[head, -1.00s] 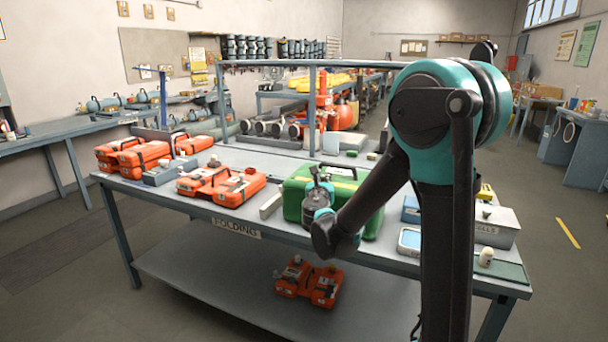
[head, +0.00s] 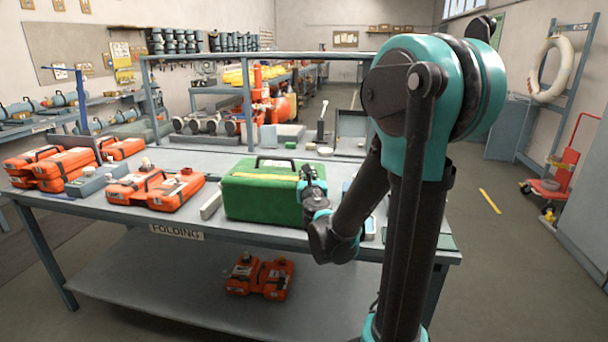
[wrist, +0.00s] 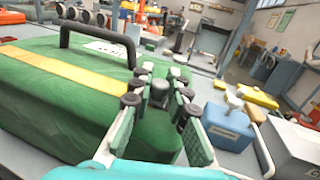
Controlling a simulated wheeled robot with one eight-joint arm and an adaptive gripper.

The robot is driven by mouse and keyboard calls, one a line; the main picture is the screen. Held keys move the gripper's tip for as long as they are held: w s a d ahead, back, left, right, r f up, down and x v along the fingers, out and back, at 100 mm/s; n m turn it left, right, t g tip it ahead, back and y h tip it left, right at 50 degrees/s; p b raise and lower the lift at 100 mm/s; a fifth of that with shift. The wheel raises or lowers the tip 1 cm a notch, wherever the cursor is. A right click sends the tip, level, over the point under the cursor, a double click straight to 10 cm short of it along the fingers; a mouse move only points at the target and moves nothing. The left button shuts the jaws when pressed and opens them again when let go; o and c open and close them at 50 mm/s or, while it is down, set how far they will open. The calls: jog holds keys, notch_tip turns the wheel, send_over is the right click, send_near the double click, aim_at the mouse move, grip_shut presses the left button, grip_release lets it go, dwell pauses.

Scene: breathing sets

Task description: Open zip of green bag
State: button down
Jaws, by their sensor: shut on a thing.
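The green bag (head: 258,201) stands on the grey table, with a black handle and a yellow band along its top. In the wrist view the bag (wrist: 45,105) fills the left side, and its handle (wrist: 98,32) arches over the top. My gripper (head: 311,176) is at the bag's right end, near its top edge. In the wrist view my gripper (wrist: 162,76) is closed around a small dark piece at the bag's edge, which looks like the zip pull. The fingers hide most of this piece. I cannot make out an opening in the bag.
Orange breathing sets (head: 155,188) lie left of the bag, and another (head: 258,277) is on the lower shelf. A blue box (wrist: 229,126) and a grey case (wrist: 294,143) stand right of the bag. A grey rail runs behind the table.

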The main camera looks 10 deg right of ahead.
jog(key=c, duration=1.4)
grip_release()
jog(key=shift+c, duration=0.2)
jog(key=s, duration=1.2)
jog(key=shift+a, duration=0.4)
